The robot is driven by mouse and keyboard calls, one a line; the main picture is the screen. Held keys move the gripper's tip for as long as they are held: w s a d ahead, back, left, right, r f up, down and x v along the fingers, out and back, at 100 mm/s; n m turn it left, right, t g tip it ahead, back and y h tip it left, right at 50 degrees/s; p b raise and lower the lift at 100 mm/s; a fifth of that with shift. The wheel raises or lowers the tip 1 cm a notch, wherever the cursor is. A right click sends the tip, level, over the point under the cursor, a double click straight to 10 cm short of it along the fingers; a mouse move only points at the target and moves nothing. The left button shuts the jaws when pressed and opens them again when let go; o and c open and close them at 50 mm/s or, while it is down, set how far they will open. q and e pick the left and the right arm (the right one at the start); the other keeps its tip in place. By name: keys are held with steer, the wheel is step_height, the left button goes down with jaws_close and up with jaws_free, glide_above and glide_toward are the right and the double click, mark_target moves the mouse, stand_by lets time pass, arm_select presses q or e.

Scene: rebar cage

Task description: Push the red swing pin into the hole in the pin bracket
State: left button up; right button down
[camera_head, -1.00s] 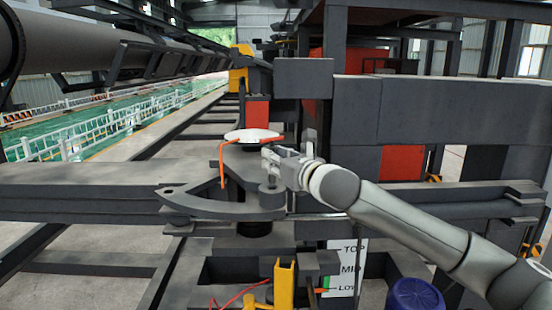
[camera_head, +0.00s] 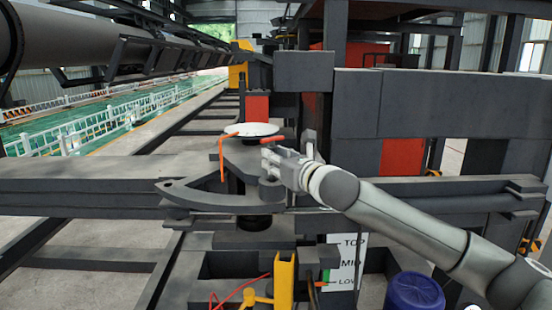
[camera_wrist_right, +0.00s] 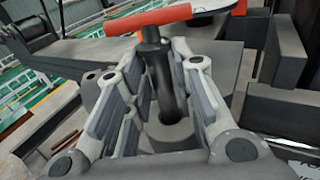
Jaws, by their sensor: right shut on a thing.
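The curved dark pin bracket (camera_head: 215,198) lies below and left of my gripper. My left gripper is not in view.
Dark beams (camera_head: 80,185) run in from the left at bracket height. A yellow post (camera_head: 285,280) and a blue drum (camera_head: 413,292) stand below in front. A large grey block (camera_head: 435,110) fills the right behind my arm.

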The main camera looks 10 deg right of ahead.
mark_target(274, 177)
steer(key=shift+f+b, duration=0.9)
steer(key=shift+f, duration=1.1)
steer(key=c, duration=1.1)
jaws_free()
steer(key=shift+f, duration=0.1)
steer(key=shift+c, duration=0.2)
steer(key=shift+f, duration=0.1)
steer(key=shift+a, duration=0.1)
steer(key=shift+s+f, duration=0.1)
steer(key=shift+f, duration=0.05)
steer(key=shift+s+f, duration=0.1)
steer(key=shift+s, duration=0.3)
steer(key=r+v, duration=0.1)
steer(key=v, duration=1)
steer(key=shift+d, duration=0.2)
